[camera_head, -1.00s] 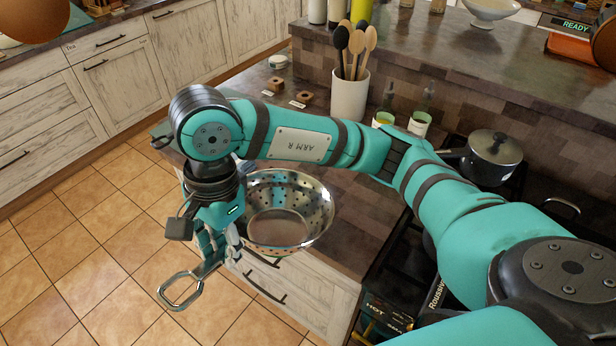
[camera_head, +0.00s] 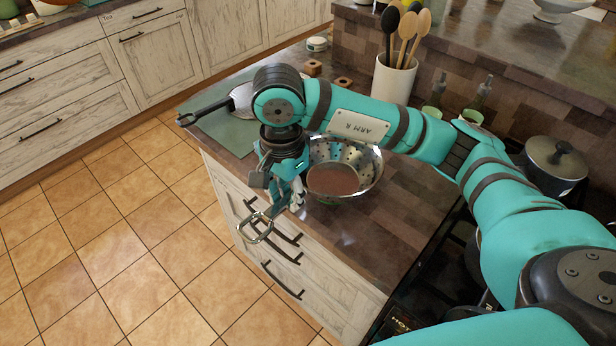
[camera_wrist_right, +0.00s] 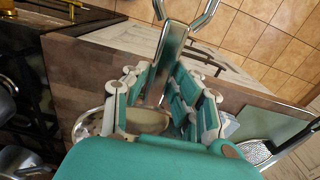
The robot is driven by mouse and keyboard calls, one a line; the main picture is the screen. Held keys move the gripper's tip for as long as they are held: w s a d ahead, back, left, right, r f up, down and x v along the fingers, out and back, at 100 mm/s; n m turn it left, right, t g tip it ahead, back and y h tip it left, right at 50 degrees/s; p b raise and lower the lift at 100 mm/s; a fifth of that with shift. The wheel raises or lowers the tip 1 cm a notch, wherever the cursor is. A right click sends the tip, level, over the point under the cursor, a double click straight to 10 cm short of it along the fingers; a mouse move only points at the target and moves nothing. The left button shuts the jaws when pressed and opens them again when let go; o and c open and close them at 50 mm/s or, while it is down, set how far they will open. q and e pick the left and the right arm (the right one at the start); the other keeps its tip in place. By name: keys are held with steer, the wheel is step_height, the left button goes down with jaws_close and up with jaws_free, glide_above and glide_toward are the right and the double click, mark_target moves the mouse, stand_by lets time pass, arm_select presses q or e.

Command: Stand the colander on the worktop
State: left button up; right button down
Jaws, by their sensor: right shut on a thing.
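The colander (camera_head: 366,181) is a shiny metal bowl with holes and a long handle ending in a wire loop (camera_head: 255,228). It is upright, mouth up, over the near edge of the dark worktop (camera_head: 350,232); I cannot tell whether its base touches. My right gripper (camera_head: 291,193) is shut on the handle, left of the bowl, with the loop sticking out past the edge. In the right wrist view the fingers (camera_wrist_right: 166,97) close around the handle (camera_wrist_right: 172,50), and the bowl's rim (camera_wrist_right: 88,124) shows partly behind my wrist. My left gripper is out of view.
A grey-green board (camera_head: 226,130) with a black-handled utensil (camera_head: 205,111) lies left of the colander. A utensil pot (camera_head: 392,82), small bottles (camera_head: 483,95) and wooden blocks (camera_head: 313,67) stand behind. A lidded pan (camera_head: 556,160) is at right. Worktop right of the colander is clear.

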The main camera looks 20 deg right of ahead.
mark_target(304, 186)
steer(key=w+d, duration=0.1)
steer(key=w+d+p, duration=0.1)
steer(key=d, duration=0.1)
steer(key=w+d, duration=0.1)
steer(key=d, duration=0.1)
steer(key=shift+w+f+p, duration=0.25)
steer(key=shift+w+p, duration=0.05)
steer(key=shift+w, duration=0.05)
step_height(304, 186, down, 3)
steer(key=shift+d+f+p, duration=0.1)
steer(key=shift+p, duration=0.9)
steer(key=shift+f, duration=0.3)
steer(key=c, duration=1.1)
jaws_free()
